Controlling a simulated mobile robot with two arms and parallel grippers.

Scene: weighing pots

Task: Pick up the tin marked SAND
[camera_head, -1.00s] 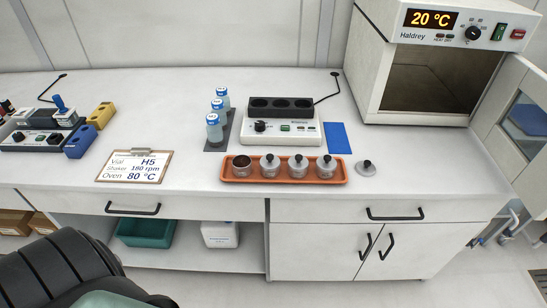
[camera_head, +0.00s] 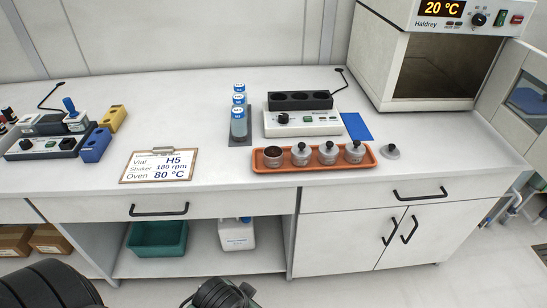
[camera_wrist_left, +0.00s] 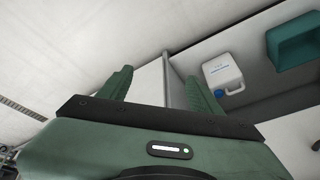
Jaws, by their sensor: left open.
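Several small metal tins stand in a row in an orange tray (camera_head: 262,167) on the bench. The leftmost tin (camera_head: 301,154) has no lid and shows dark brown contents. The other tins (camera_head: 327,153) have grey lids with black knobs. I cannot read any marking, so I cannot tell which is SAND. A loose lid (camera_head: 391,151) with a black knob lies right of the tray. In the left wrist view my left gripper (camera_wrist_left: 161,84) is open, its green fingers apart with nothing between them. It is low in front of the bench, away from the tins. My right gripper is out of view.
Behind the tray stand a white heater block (camera_head: 305,122), blue-capped vials (camera_head: 239,120) and a blue mat (camera_head: 356,126). A clipboard (camera_head: 159,166) lies to the left. An oven (camera_head: 440,60) reads 20 °C. A teal bin (camera_head: 158,238) and white jug (camera_head: 236,234) sit below.

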